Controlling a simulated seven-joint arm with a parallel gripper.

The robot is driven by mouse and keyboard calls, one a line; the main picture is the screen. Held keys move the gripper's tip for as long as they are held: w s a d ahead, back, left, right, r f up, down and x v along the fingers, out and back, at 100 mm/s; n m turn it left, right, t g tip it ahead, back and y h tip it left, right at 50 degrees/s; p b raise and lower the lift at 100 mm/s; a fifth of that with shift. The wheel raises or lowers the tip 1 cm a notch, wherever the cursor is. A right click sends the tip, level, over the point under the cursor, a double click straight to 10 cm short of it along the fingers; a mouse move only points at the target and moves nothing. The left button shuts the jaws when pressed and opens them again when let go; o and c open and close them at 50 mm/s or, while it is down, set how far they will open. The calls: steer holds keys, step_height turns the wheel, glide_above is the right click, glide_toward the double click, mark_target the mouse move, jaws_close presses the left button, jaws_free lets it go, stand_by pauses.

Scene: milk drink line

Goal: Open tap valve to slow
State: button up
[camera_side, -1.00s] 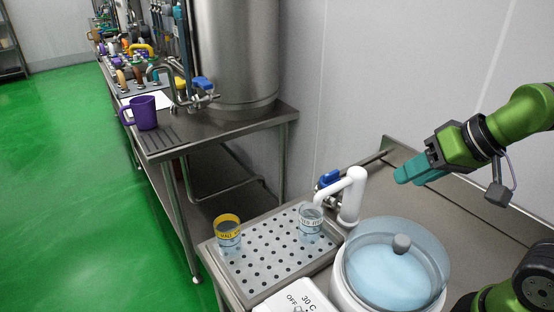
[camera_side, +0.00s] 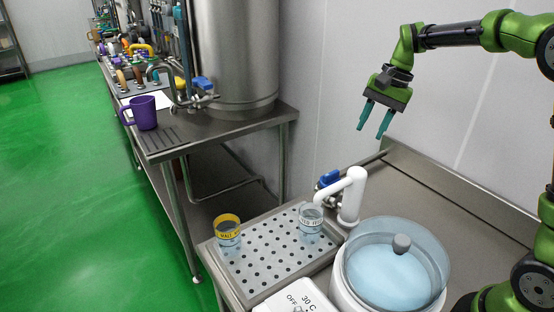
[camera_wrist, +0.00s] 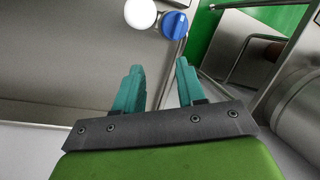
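The tap has a blue valve handle (camera_side: 329,178) beside a white spout pipe (camera_side: 352,195). In the wrist view the blue handle (camera_wrist: 175,25) is at the top, next to the round white pipe top (camera_wrist: 141,13). My gripper (camera_side: 372,133) has teal fingers pointing down, high above the table and above and to the right of the tap. Its fingers are apart with nothing between them; they also show in the wrist view (camera_wrist: 160,82). A clear glass (camera_side: 311,224) with a printed band stands under the spout.
A yellow-banded glass (camera_side: 228,234) stands on the perforated drip tray (camera_side: 268,262). A round vessel with a clear lid (camera_side: 398,262) stands right of the tap. A purple mug (camera_side: 145,112) and a steel tank (camera_side: 238,50) are on the back table. The steel counter behind the tap is clear.

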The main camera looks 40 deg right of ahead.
mark_target(332, 172)
steer(key=w+r+m+g+y, duration=0.1)
steer(key=w+m+g+y, duration=0.1)
steer(key=w+m, duration=0.35)
steer(key=x, duration=1.5)
steer(key=shift+w+d+f, duration=0.2)
steer(key=shift+d+f, duration=0.05)
steer(key=shift+f, duration=0.15)
steer(key=shift+c, duration=0.3)
jaws_close()
